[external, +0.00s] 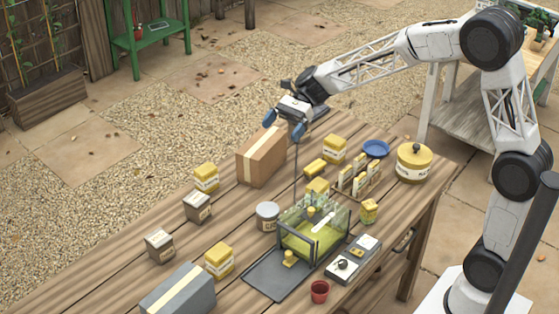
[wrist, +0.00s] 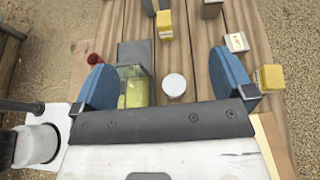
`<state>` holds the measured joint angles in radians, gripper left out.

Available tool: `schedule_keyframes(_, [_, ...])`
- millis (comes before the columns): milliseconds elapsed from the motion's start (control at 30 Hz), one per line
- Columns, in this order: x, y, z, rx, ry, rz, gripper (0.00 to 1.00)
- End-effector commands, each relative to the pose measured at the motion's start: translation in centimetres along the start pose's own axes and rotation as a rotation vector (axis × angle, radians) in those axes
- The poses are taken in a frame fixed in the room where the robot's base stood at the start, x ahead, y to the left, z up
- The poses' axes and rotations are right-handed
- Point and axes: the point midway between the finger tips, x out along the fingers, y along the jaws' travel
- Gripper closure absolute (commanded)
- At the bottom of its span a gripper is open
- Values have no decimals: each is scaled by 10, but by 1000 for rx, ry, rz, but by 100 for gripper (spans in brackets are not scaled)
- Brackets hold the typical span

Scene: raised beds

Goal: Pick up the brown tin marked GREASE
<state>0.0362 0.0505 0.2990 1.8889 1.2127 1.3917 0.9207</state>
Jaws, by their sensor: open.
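Two small brown-grey box tins with pale labels stand on the wooden table in the external view: one nearer the middle (external: 198,208) and one further left (external: 160,246). They also show at the right (wrist: 236,42) and top (wrist: 212,8) of the wrist view. The lettering is too small to read, so I cannot tell which says GREASE. My gripper (external: 283,130) is open and empty, high above the table's far side. Its blue fingers (wrist: 166,82) spread wide in the wrist view, with neither brown tin between them.
Yellow tins (external: 206,178) (external: 219,261) stand close to the brown tins. A cardboard box (external: 261,157) is below my gripper. A grey box (external: 178,290) lies at the front left. A round grey tin (external: 267,216) and a glass tank (external: 313,245) stand mid-table. Bare wood surrounds the brown tins.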

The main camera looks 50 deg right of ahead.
Motion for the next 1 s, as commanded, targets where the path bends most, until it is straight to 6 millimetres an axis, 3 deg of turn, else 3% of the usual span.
schedule_keyframes(367, [38,0,-93,6,1,1,0])
schedule_keyframes(600, [72,1,-174,5,1,2,0])
schedule_keyframes(700, [82,1,-199,4,2,2,0])
schedule_keyframes(833, [91,0,-220,2,2,1,0])
schedule_keyframes(1000, [94,0,-229,-1,1,0,0])
